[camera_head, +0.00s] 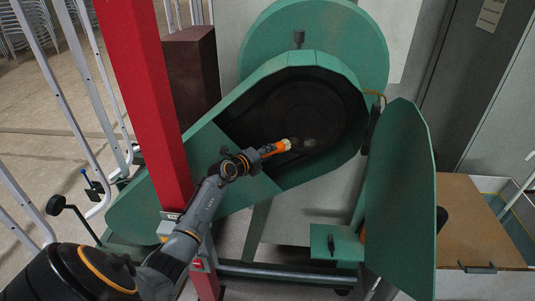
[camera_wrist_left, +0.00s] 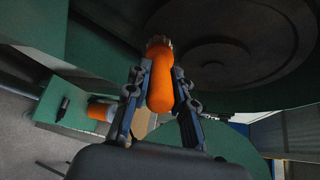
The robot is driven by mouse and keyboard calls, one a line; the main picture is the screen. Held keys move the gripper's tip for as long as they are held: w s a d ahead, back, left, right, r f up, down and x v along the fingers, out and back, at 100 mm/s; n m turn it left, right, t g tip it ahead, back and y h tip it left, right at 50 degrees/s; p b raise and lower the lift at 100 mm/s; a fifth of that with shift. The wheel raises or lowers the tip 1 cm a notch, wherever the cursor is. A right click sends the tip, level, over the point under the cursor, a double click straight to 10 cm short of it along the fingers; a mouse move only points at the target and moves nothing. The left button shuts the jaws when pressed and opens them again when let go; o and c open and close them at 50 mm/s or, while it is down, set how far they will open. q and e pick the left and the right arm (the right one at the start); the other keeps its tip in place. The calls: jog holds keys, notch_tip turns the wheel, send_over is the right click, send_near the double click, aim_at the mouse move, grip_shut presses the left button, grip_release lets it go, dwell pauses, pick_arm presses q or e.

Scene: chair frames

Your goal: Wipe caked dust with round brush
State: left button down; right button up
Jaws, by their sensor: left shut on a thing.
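My left gripper (camera_head: 256,157) is shut on the orange handle of the round brush (camera_head: 275,149). In the left wrist view the brush (camera_wrist_left: 161,84) stands between the two fingers, its pale bristles pointing away from the gripper. The bristle end is in front of the dark opening (camera_head: 270,118) of the green machine. A faint brownish patch (camera_head: 309,142), which looks like caked dust, shows on the dark inside just right of the bristles. I cannot tell whether the bristles touch the surface. My right gripper is not in view.
The green machine housing (camera_head: 143,205) surrounds the opening, with a green cover panel (camera_head: 400,205) standing open at the right. A red post (camera_head: 150,100) rises close beside my left arm.

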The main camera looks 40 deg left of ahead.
aim_at(278, 152)
pick_arm(q)
jog(key=shift+w+a, duration=0.1)
jog(key=shift+w, duration=0.05)
jog(key=shift+r, duration=0.1)
jog(key=shift+w+d+p, duration=0.25)
jog(key=shift+d+p, duration=0.2)
jog(key=shift+w+d+p, duration=0.3)
jog(key=shift+w+d, duration=0.05)
jog(key=shift+d, duration=0.2)
jog(key=shift+d, duration=0.1)
jog(key=shift+w+d+p, duration=0.35)
jog(key=shift+d+p, duration=0.1)
jog(key=shift+p, duration=0.05)
jog(key=shift+w+d, duration=0.25)
jog(key=shift+d, duration=0.15)
